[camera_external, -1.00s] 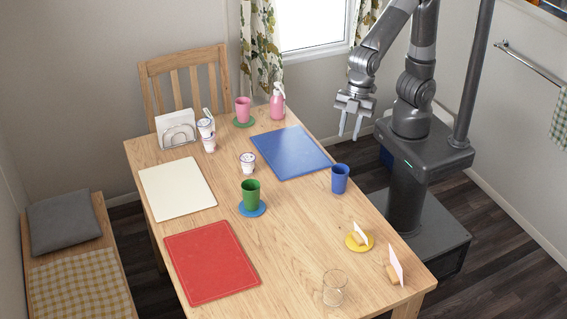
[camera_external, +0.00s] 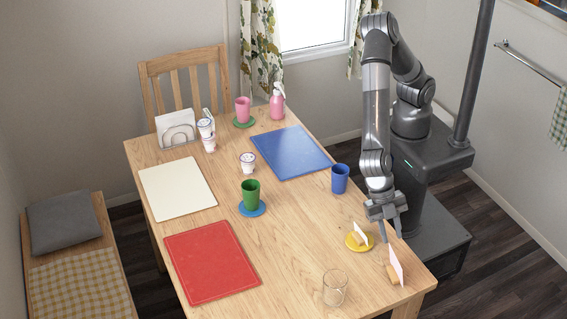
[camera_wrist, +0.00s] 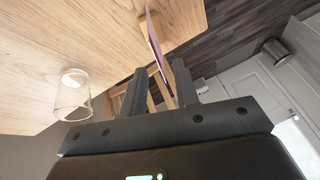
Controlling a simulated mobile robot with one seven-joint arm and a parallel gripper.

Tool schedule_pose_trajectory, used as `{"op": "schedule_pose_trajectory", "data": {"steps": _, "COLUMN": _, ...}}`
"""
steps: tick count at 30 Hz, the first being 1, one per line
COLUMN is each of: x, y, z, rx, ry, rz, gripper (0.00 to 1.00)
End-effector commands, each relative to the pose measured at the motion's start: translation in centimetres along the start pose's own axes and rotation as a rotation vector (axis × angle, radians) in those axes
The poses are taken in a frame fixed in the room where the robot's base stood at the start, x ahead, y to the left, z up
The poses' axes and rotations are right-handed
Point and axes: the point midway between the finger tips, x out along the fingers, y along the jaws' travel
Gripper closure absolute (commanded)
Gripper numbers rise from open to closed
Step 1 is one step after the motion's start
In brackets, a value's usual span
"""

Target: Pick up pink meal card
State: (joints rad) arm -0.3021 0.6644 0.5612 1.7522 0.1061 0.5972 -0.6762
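A pale pink card (camera_external: 396,262) stands tilted in a small wooden holder (camera_external: 391,276) near the table's right front corner. In the wrist view the card (camera_wrist: 156,46) shows nearly edge-on, beyond and between my fingers. A second pale card (camera_external: 361,232) stands in a wooden holder on a yellow coaster (camera_external: 352,245), left of my gripper. My gripper (camera_external: 392,237) is above the table's right edge, just behind the pink card and apart from it. Its fingers are open and empty, and in the wrist view they (camera_wrist: 157,88) point towards the card.
A clear glass (camera_external: 334,288) stands left of the pink card, also in the wrist view (camera_wrist: 72,97). A blue cup (camera_external: 340,180) stands farther back. The wooden table (camera_external: 295,250) is bare between the glass and the red mat (camera_external: 210,262).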

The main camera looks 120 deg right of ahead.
Motion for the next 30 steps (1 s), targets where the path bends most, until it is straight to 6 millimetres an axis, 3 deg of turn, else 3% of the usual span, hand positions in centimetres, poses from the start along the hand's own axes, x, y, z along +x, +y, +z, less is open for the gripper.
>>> {"op": "schedule_pose_trajectory", "data": {"steps": 7, "x": 3.8, "y": 0.0, "z": 0.1, "rx": 0.000, "ry": -0.003, "rz": -0.001, "gripper": 0.72}}
{"op": "schedule_pose_trajectory", "data": {"steps": 16, "x": 6.3, "y": 0.3, "z": 0.0, "rx": 0.001, "ry": -0.003, "rz": 0.000, "gripper": 0.72}}
{"op": "schedule_pose_trajectory", "data": {"steps": 22, "x": 9.4, "y": 0.6, "z": -0.1, "rx": 0.001, "ry": -0.004, "rz": -0.001, "gripper": 0.72}}
{"op": "schedule_pose_trajectory", "data": {"steps": 30, "x": 10.2, "y": 0.7, "z": -0.1, "rx": 0.002, "ry": -0.001, "rz": 0.002, "gripper": 0.72}}
